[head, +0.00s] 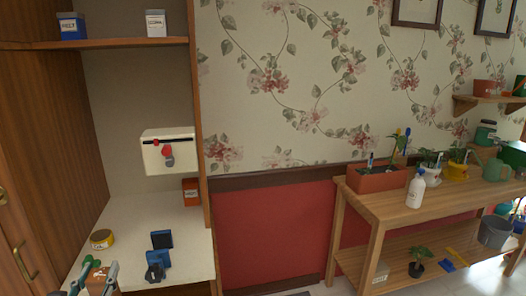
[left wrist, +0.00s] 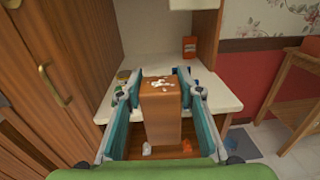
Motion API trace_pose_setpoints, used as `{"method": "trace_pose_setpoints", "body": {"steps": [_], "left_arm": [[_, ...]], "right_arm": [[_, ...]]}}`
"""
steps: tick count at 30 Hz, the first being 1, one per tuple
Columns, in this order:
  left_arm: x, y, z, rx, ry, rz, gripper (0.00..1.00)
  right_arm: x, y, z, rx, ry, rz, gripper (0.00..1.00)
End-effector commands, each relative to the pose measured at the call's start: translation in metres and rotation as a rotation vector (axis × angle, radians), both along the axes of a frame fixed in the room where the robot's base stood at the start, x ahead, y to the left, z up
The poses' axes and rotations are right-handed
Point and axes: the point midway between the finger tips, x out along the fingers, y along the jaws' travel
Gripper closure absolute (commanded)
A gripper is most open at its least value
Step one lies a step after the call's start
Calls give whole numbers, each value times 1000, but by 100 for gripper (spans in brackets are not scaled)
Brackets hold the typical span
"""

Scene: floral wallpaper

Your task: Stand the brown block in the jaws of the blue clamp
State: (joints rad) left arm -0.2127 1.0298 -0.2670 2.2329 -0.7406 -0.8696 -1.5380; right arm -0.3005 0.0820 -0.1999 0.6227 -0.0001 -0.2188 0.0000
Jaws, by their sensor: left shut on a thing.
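The brown block (head: 98,279) is at the bottom left edge of the head view, between the fingers of my left gripper (head: 97,271). In the left wrist view the block (left wrist: 162,125) is held upright between the two teal fingers (left wrist: 158,85), with pale marks on its top. The blue clamp (head: 162,241) stands on the white worktop, to the right of and beyond my gripper. It has a blue upright plate at the back and a darker part in front. The block hides much of the worktop behind it in the wrist view. My right gripper is not in view.
A yellow tape roll (head: 102,239) lies left of the clamp on the white worktop (head: 190,225). An orange-red box (head: 190,191) stands at the back right. A cream wall box (head: 168,152) hangs above. Wooden cabinet sides bound the left and right.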

Motion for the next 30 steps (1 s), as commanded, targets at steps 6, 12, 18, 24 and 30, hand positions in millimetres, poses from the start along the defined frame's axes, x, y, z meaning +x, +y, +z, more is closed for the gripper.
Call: {"method": "trace_pose_setpoints", "body": {"steps": [6, 12, 18, 24, 30], "left_arm": [[-30, -39, -32, -7, 6, -51, 90], [-80, -95, -60, -11, 9, -120, 90], [-141, -153, -63, -13, 6, -170, 90], [-166, -174, -54, -5, 0, -180, 90], [-168, -176, -53, -1, -1, -181, 90]], "right_arm": [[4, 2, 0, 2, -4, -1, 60], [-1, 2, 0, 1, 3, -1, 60], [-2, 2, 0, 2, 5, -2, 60], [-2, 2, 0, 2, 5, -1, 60], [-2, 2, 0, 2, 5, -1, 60]]}}
